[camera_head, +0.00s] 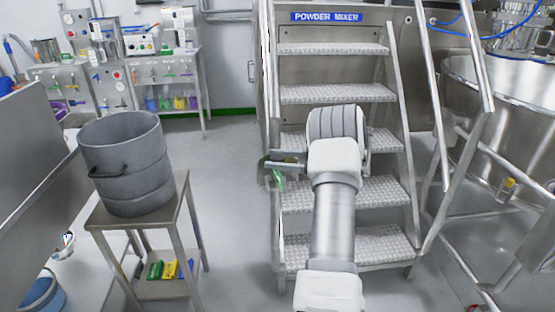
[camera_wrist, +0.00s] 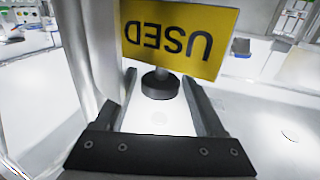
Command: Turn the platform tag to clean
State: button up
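The platform tag (camera_wrist: 180,38) is a yellow plate reading USED, upside down in the wrist view. It sits just beyond my fingertips, close to a pale metal post (camera_wrist: 88,45). A black round knob (camera_wrist: 160,86) on a short pale stem is below the tag, between my fingers. My gripper (camera_wrist: 158,77) is open, with a gap showing between each finger and the knob. In the head view my gripper (camera_head: 283,163) is at the left rail of the platform steps. A small green piece (camera_head: 278,180) shows just below it; I cannot tell whether it belongs to the tag.
The steps (camera_head: 335,94) under a blue POWDER MIXER sign (camera_head: 326,17) stand ahead. A grey drum (camera_head: 127,165) is on a steel stand (camera_head: 178,208) to the left. A large steel vessel (camera_head: 500,110) is at right. Floor between stand and steps is clear.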

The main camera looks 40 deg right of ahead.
jog(key=shift+o, duration=0.3)
jog(key=p+v, duration=0.3)
jog(key=v, duration=1.4)
jog(key=shift+s+p, duration=0.2)
jog(key=shift+p, duration=0.15)
jog(key=shift+d, duration=0.1)
